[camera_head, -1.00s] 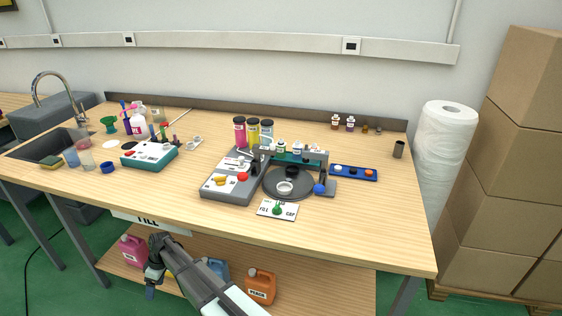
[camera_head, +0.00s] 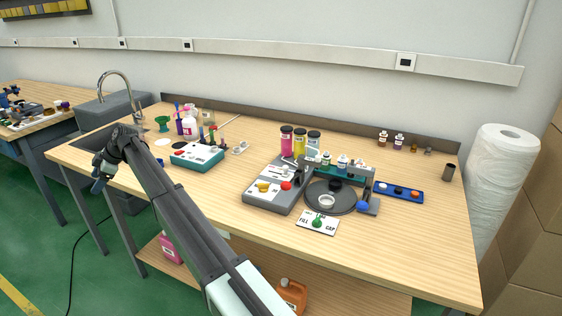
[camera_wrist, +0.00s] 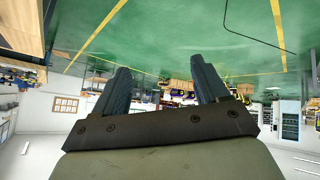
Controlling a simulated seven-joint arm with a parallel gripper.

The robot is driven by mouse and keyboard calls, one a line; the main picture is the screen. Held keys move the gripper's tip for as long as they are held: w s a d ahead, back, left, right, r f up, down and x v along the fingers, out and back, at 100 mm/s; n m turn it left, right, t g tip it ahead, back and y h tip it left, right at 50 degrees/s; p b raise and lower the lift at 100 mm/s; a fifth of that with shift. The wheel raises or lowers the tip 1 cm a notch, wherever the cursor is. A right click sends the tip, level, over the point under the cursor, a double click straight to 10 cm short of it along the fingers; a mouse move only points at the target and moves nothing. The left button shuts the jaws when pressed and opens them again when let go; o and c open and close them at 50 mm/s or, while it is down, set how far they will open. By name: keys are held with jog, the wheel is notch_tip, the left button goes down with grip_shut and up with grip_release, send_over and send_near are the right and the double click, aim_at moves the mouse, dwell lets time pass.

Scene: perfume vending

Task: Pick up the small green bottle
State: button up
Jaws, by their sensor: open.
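My gripper (camera_head: 100,176) is open and empty at the left, in front of the table's left end near the sink. The wrist view shows its two dark fingers (camera_wrist: 160,66) apart, with only floor and far room between them. Small bottles with green or teal labels (camera_head: 326,158) stand at the back of the grey machine. A small green piece (camera_head: 317,222) stands on the FILL/CAP card. I cannot tell which of these is the small green bottle. No bottle is recognisable in the wrist view.
The sink (camera_head: 97,142) with its tap is at the table's left. A teal box (camera_head: 197,156), a green funnel-like piece (camera_head: 163,124) and the grey machine (camera_head: 268,202) stand on the table (camera_head: 420,240). A blue tray (camera_head: 410,196) lies at the right. The table's front is mostly clear.

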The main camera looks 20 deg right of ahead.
jog(key=w+d+r, duration=0.3)
jog(key=d+r, duration=0.1)
jog(key=r, duration=0.1)
jog(key=w+d+r+m+t+h, duration=0.1)
jog(key=w+d, duration=0.1)
jog(key=d, duration=0.9)
jog(key=w+d+r+m+t, duration=0.1)
jog(key=w+d+m, duration=0.15)
jog(key=d, duration=0.85)
jog(key=m+h, duration=0.5)
jog(key=m, duration=0.4)
send_near(325, 155)
jog(key=x, duration=0.5)
jog(key=shift+w+d+f, duration=0.1)
jog(key=shift+w+f, duration=0.05)
jog(key=shift+w, duration=0.2)
jog(key=shift+x, duration=2.65)
jog(key=shift+w+d, duration=0.15)
jog(key=shift+d, duration=0.05)
jog(key=shift+c, duration=0.2)
